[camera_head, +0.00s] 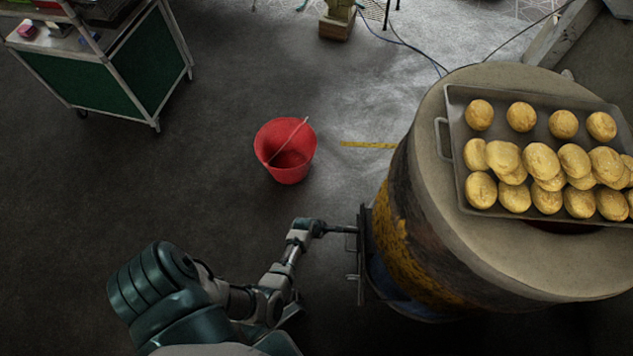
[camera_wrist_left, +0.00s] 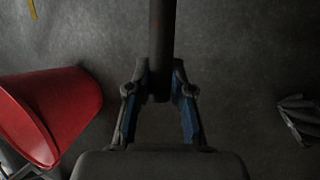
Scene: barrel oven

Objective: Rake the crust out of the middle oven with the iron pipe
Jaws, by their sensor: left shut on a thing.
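My left gripper (camera_head: 318,228) is low beside the left side of the barrel oven (camera_head: 425,235). In the left wrist view the gripper (camera_wrist_left: 159,92) is shut on a dark rod, the iron pipe (camera_wrist_left: 161,45), which runs away from the fingers past the top of that view. In the head view a thin dark stretch of pipe reaches from the gripper toward the oven's dark metal front (camera_head: 366,250). Whether its far end is inside the oven cannot be told. The crust is not visible. My right gripper is not in view.
A metal tray (camera_head: 454,150) of several bread rolls lies on the barrel's top. A red bucket (camera_head: 290,168) stands on the floor left of the oven; it also shows in the left wrist view (camera_wrist_left: 70,105). A green-sided cart (camera_head: 150,65) is at upper left. Open floor lies between.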

